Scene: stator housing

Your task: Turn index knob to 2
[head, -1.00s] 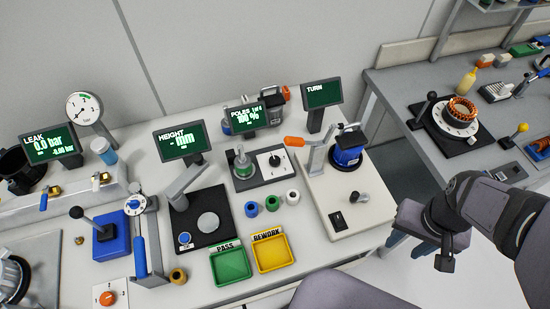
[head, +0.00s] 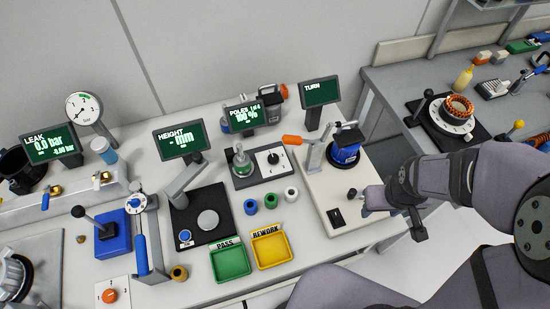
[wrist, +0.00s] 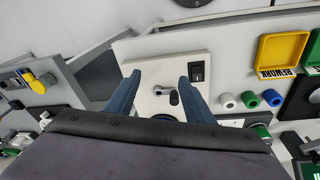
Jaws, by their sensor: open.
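Two dials could be the index knob; I cannot tell which is meant. One is an orange knob (head: 109,296) on a white numbered plate at the lower left of the head view; its setting is too small to read. My gripper (head: 366,203) is at the right edge of the white TURN board, well right of both. In the wrist view, my gripper (wrist: 157,86) is open and empty, with a small dark-tipped handle (wrist: 174,98) between its fingers in the picture.
Green (head: 230,275) and yellow (head: 271,262) trays lie near the front. Several small rings stand behind them.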

